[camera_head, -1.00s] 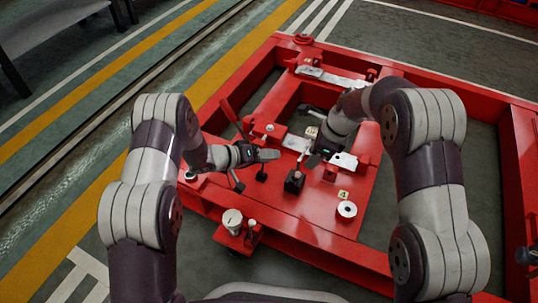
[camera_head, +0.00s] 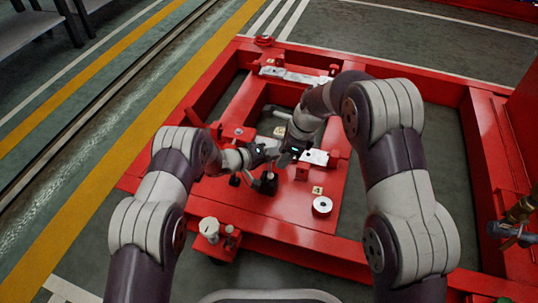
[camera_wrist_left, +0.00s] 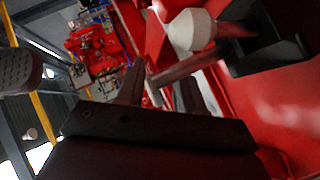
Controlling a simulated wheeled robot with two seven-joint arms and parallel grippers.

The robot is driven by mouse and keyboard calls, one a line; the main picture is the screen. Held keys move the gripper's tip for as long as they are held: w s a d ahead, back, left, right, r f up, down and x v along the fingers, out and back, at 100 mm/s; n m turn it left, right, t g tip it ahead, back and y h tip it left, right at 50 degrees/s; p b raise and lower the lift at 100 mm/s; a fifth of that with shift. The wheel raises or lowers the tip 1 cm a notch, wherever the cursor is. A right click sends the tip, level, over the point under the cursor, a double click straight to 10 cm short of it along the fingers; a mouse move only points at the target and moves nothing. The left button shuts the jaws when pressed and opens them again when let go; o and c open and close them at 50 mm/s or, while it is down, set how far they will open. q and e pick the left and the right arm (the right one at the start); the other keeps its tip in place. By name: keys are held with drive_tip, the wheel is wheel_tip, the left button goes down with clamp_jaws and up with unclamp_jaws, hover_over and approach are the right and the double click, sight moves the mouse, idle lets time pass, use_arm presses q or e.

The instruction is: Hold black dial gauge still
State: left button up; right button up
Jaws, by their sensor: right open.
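I cannot pick out a clear dial face. A small black block (camera_head: 268,183) stands on the red frame, just below my left gripper in the head view. A large black part (camera_wrist_left: 262,45), possibly this block, shows in the left wrist view beside a white rounded piece (camera_wrist_left: 192,29). My left gripper (camera_head: 268,152) is above the frame, close to my right gripper. My right gripper (camera_head: 286,159) is open and low over the frame. Its fingertips are small and partly hidden.
The red frame (camera_head: 290,212) has raised beams and open gaps. A white ring (camera_head: 322,206) lies on it at the front right, and a pale cylinder (camera_head: 209,226) stands at the front left. A pipe fitting (camera_head: 512,232) is at the far right.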

use_arm(q)
drive_tip(key=shift+c, duration=0.3)
clamp_jaws()
idle(1.0)
drive_tip(key=shift+c, duration=0.2)
unclamp_jaws()
clamp_jaws()
idle(1.6)
